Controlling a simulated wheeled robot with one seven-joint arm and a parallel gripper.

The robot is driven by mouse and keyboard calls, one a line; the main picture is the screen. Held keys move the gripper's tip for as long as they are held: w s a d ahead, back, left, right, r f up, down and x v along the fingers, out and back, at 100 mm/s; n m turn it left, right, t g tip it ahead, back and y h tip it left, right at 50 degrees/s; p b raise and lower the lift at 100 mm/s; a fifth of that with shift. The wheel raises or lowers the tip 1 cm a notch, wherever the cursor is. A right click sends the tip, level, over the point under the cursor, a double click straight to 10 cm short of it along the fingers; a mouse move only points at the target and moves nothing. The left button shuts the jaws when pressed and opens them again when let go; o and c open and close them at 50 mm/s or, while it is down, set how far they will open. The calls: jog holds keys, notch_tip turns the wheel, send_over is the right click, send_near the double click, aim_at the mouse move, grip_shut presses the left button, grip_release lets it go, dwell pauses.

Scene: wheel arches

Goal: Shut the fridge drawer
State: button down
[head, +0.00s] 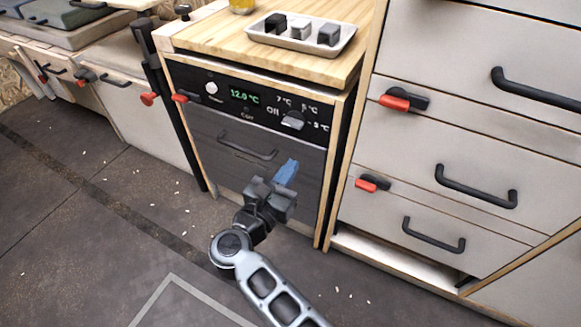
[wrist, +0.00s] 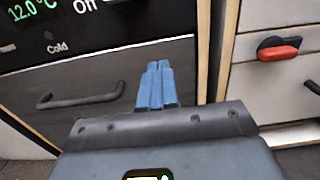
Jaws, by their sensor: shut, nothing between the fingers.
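The fridge drawer (head: 225,133) has a dark grey front with a black bar handle (head: 248,147), below a black control panel (head: 240,95) reading 12.0 °C. In the wrist view the drawer front (wrist: 115,68) and its handle (wrist: 80,97) lie left of and behind the fingers. The front looks close to flush with its wooden frame; I cannot tell whether a small gap is left. My gripper (head: 288,170) is shut and empty, its blue fingertips (wrist: 157,66) together before the right part of the drawer front. Whether they touch it is unclear.
Right of the fridge stands a white drawer cabinet (head: 405,150) with black handles and red latches (head: 373,183). A white tray (head: 300,45) with small blocks sits on the wooden top (head: 215,38).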

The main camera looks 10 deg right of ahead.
jog(key=p+v, duration=0.1)
jog(key=v, duration=0.8)
jog(key=shift+p, duration=0.3)
jog(key=s+d+r+n+t+y, duration=0.2)
jog(key=s+d+n+t+y, duration=0.1)
jog(key=s+d+n, duration=0.5)
jog(key=s+d+r+n+t+y, duration=0.2)
jog(key=s+d+n+t, duration=0.3)
jog(key=d+n, duration=0.4)
jog(key=s+d+r+n+g+y, duration=0.1)
jog(key=s+r+n+g+y, duration=0.25)
jog(key=s+n, duration=0.9)
jog(key=s+d+r+n+g+y, duration=0.1)
jog(key=s+r+n+g+y, duration=0.25)
jog(key=s+n, duration=0.9)
notch_tip(320, 180, up, 29)
jog(key=w+n+h+p, duration=0.1)
jog(key=p, duration=2.8)
jog(key=shift+w+r+n, duration=0.25)
jog(key=shift+w+n, duration=0.05)
jog(key=shift+w, duration=0.1)
